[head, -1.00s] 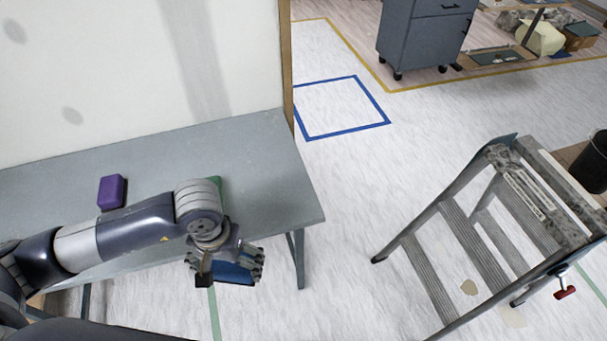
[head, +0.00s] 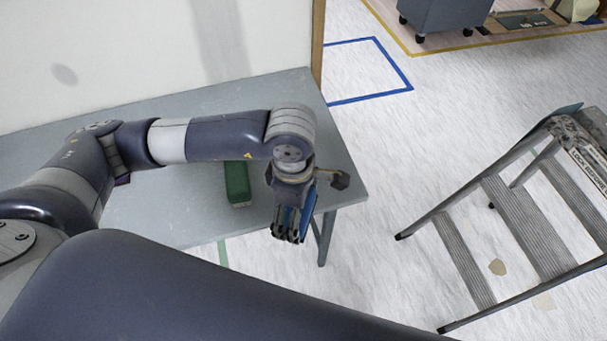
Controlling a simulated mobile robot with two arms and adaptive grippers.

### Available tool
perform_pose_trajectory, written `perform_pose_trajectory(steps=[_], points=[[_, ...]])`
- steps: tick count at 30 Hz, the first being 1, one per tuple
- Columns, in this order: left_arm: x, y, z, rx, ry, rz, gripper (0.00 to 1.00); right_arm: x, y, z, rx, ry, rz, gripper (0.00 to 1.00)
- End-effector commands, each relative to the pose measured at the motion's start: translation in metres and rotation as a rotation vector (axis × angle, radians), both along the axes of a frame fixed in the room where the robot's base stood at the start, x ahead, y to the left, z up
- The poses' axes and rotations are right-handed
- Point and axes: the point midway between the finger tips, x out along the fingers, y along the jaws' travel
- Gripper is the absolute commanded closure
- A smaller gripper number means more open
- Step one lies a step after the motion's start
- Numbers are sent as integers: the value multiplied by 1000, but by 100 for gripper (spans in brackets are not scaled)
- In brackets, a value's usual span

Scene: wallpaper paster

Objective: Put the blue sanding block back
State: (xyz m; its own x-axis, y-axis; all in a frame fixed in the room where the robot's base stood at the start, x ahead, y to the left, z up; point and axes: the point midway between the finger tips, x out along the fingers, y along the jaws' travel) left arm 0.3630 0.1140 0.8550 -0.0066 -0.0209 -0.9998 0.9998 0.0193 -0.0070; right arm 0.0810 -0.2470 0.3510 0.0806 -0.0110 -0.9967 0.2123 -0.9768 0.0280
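The blue sanding block (head: 308,214) is in my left gripper (head: 297,212), whose fingers are closed around it. Only part of the block shows; the fingers hide the rest. The gripper hangs at the front right corner of the grey table (head: 170,214), and I cannot tell its exact height. A green block (head: 237,184) lies on the table to the left of the gripper. My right gripper is not in view; a large dark arm link of mine fills the lower foreground.
A stepladder (head: 530,225) stands on the floor at the right. A blue taped square (head: 408,88) on the floor behind the table is empty. A grey wheeled cabinet (head: 445,14) is at the top. Clear floor lies between table and ladder.

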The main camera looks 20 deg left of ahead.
Motion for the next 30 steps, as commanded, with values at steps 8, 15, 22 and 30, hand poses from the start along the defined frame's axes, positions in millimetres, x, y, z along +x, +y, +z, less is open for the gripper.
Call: perform_pose_trajectory(steps=[8, 15, 22, 30], points=[[4, -14, -11, 17, -2, 372, 34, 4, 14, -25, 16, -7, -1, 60], [4, -17, -11, 22, -1, 473, 34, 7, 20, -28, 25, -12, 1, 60], [4, -17, -11, 22, -1, 474, 34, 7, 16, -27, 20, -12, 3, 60], [41, -3, -12, 23, -3, 481, 34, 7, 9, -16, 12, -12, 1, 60]])
